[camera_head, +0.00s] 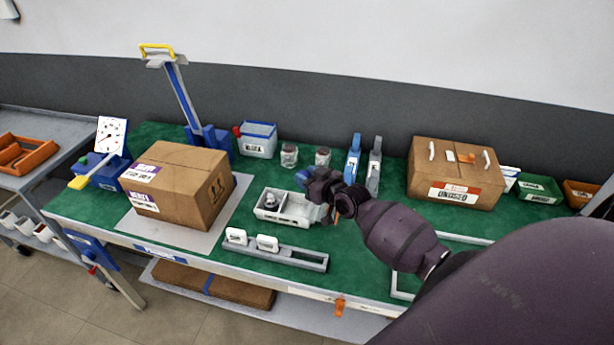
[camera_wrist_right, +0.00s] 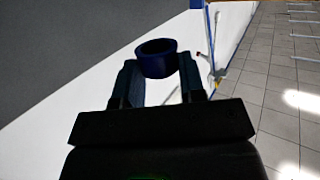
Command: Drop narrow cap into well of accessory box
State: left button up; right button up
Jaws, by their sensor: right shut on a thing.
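The narrow cap (camera_wrist_right: 157,62) is dark blue, round and hollow. In the right wrist view it sits between the two fingertips of my right gripper (camera_wrist_right: 158,75), which is shut on it. In the head view the blue cap (camera_head: 301,177) shows at the tip of my right gripper (camera_head: 306,180). The accessory box (camera_head: 268,215) is a light grey tray with wells on the green table. A round pale metallic part lies in its left well. My right gripper is above the box's back right side; the hand and wrist hide part of that end. My left gripper is not in view.
A grey rail with two white pieces (camera_head: 290,253) lies in front of the box. A large carton (camera_head: 180,185) stands left. Two jars (camera_head: 289,155) and two upright blue and grey tools (camera_head: 374,165) stand behind. Another carton (camera_head: 455,175) is right.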

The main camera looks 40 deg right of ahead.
notch_tip(320, 180, down, 4)
jog(key=b, duration=0.3)
jog(key=shift+f+b, duration=0.15)
jog(key=shift+b, duration=0.2)
jog(key=shift+f+b, duration=0.65)
jog(key=o, duration=1)
jog(key=shift+c, duration=0.2)
jog(key=v, duration=1.1)
jog(key=shift+a+p, duration=0.1)
jog(key=shift+p, duration=0.2)
